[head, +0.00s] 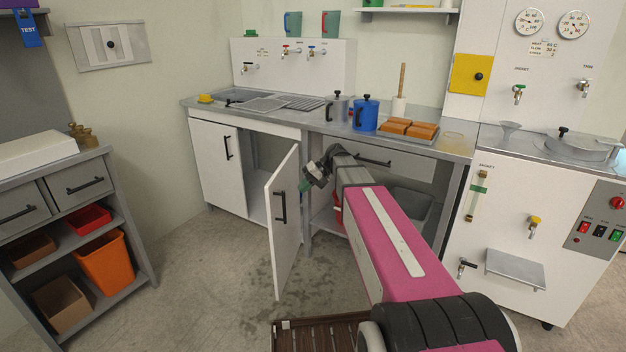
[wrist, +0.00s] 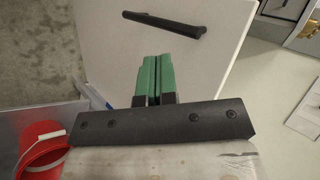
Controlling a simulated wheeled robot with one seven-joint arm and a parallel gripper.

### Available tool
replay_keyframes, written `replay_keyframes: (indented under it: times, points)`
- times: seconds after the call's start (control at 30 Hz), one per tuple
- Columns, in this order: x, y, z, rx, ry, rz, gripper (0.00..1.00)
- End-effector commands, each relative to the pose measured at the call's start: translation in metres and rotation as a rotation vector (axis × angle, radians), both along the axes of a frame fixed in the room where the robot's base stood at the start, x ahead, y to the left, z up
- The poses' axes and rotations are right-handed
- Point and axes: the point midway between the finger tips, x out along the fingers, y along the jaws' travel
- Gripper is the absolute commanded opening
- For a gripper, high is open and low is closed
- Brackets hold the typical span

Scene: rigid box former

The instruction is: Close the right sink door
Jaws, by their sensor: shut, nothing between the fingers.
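The right sink door (head: 283,235) is a white panel with a black bar handle (head: 281,207). It stands open, swung out from the sink cabinet toward the camera. My gripper (head: 306,185) is on the right of the door, at its handle side. In the wrist view, my green fingers (wrist: 157,78) are shut together with nothing between them. They point at the white door face (wrist: 110,50), with the black handle (wrist: 165,23) beyond the fingertips and apart from them. I cannot tell whether the fingertips touch the panel.
The left sink door (head: 215,165) is shut. The sink counter (head: 325,125) runs above, with a drawer (head: 395,163) right of the cabinet. A red bucket (wrist: 42,148) is close to my wrist. A grey shelf unit (head: 120,195) stands left. Floor left of the open door is clear.

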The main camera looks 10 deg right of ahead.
Motion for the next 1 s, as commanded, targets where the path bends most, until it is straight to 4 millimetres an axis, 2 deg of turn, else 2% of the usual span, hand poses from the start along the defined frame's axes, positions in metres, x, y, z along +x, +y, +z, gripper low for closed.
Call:
replay_keyframes:
  times: [0.07, 0.3, 0.87, 1.0]
  points:
    - [-0.002, 0.012, -0.008, 0.000, 0.001, 0.002, 0.00]
    - [-0.005, 0.040, -0.006, 0.000, 0.000, 0.000, 0.00]
    - [-0.005, 0.048, -0.006, 0.000, 0.000, -0.004, 0.00]
    - [-0.004, 0.058, -0.006, 0.000, 0.000, -0.028, 0.00]
